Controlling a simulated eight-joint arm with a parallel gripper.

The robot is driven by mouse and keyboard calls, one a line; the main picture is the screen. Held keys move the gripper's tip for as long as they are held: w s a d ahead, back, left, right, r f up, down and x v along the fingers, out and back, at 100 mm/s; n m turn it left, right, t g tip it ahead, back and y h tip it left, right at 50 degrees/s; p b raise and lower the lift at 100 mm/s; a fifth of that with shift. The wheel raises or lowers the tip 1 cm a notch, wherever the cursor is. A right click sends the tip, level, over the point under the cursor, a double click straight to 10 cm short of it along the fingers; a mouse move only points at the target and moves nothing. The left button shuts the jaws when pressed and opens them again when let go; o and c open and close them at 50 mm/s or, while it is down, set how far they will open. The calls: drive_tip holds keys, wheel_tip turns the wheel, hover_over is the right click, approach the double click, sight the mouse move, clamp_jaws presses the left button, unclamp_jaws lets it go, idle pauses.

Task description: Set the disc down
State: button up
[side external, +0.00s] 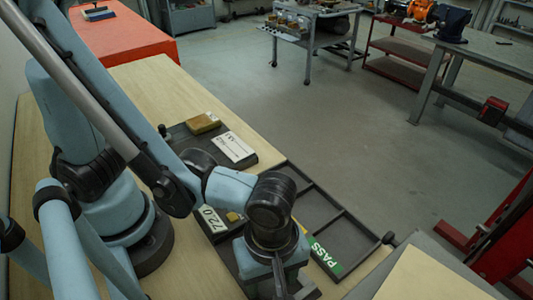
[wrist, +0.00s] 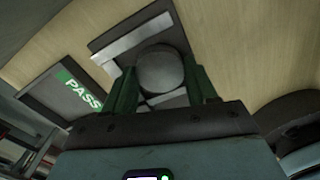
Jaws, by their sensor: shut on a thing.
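A round grey disc (wrist: 160,66) sits between the two green fingers of my gripper (wrist: 163,80) in the wrist view, and the gripper is shut on it. Behind the disc is a dark plate with a pale strip (wrist: 130,40); I cannot tell whether the disc touches it. In the side view my wrist and gripper body are at the bottom centre, over the dark equipment; the fingertips and disc are hidden there. A dark compartmented tray (side external: 345,238) with a green and white PASS label (side external: 325,256) lies right of my gripper, and the label also shows in the wrist view (wrist: 80,92).
A display reading 72.0 (side external: 212,218) is just left of my wrist. A white card (side external: 233,147) and a brass-coloured block (side external: 203,123) lie farther back on a dark mat. The wooden bench (side external: 150,85) is bare toward the back. A red stand (side external: 500,240) is at the right.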

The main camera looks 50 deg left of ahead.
sight(270, 281)
drive_tip(key=shift+f, duration=0.15)
drive_tip(key=o, duration=1.3)
drive_tip(key=shift+o, duration=0.2)
drive_tip(key=shift+w, duration=0.1)
wheel_tip(270, 281, up, 12)
drive_tip(key=w+a+m+t, duration=0.3)
drive_tip(key=w+a+m, duration=0.3)
drive_tip(key=a, duration=0.5)
drive_tip(key=w+a+m+t, duration=0.4)
drive_tip(key=w+a+m, duration=0.2)
drive_tip(key=a, duration=0.5)
drive_tip(key=shift+a+r+m, duration=0.2)
drive_tip(key=shift+r+m, duration=0.15)
drive_tip(key=shift+m, duration=0.95)
drive_tip(key=shift+w, duration=0.1)
